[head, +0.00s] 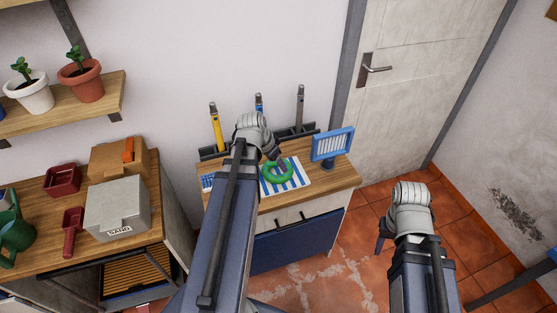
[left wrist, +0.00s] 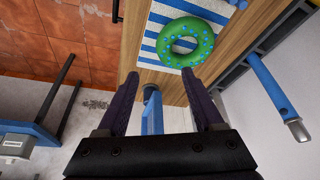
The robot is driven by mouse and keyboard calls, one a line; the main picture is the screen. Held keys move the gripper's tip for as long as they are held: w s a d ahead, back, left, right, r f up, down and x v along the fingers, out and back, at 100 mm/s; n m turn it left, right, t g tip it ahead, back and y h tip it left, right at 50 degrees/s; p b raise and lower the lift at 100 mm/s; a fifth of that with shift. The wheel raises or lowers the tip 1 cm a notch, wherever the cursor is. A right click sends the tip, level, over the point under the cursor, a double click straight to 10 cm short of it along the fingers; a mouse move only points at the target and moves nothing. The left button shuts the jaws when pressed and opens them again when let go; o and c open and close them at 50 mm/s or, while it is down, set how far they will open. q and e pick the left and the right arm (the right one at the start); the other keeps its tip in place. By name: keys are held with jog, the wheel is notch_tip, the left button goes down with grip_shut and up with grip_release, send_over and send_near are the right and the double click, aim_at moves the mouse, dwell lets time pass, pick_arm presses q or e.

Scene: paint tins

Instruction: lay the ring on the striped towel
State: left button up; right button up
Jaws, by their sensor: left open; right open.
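The green ring (head: 268,179) lies flat on the blue-and-white striped towel (head: 298,179) on the wooden cabinet top. In the left wrist view the ring (left wrist: 206,47) shows blue dots and rests over the stripes of the towel (left wrist: 152,42). My left gripper (head: 279,160) is open above the ring's far side and hides part of it and of the towel. In the left wrist view the fingers (left wrist: 158,82) are apart with nothing between them gripped, and the ring is beyond their tips. My right gripper (head: 382,238) is empty and open, out over the floor, right of the cabinet.
A blue-framed panel (head: 333,146) stands at the cabinet's right end. A dark rack with upright tools, one a yellow-handled one (head: 217,128), runs along the wall behind. A workbench at left holds a sand box (head: 117,208) and a red scoop (head: 73,222).

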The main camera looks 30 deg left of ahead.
pick_arm(q)
jog(key=s+d+g+y, duration=0.1)
jog(key=s+d, duration=0.2)
jog(key=d, duration=0.6)
jog(key=s+d+f+g, duration=0.1)
jog(key=s+d, duration=0.3)
jog(key=d, duration=0.6)
jog(key=s+d+g+y, duration=0.1)
jog(key=s+d+g, duration=0.1)
jog(key=d, duration=0.7)
jog(key=shift+s+d+f+g+y, duration=0.3)
jog(key=shift+s+d, duration=0.1)
jog(key=shift+s, duration=0.35)
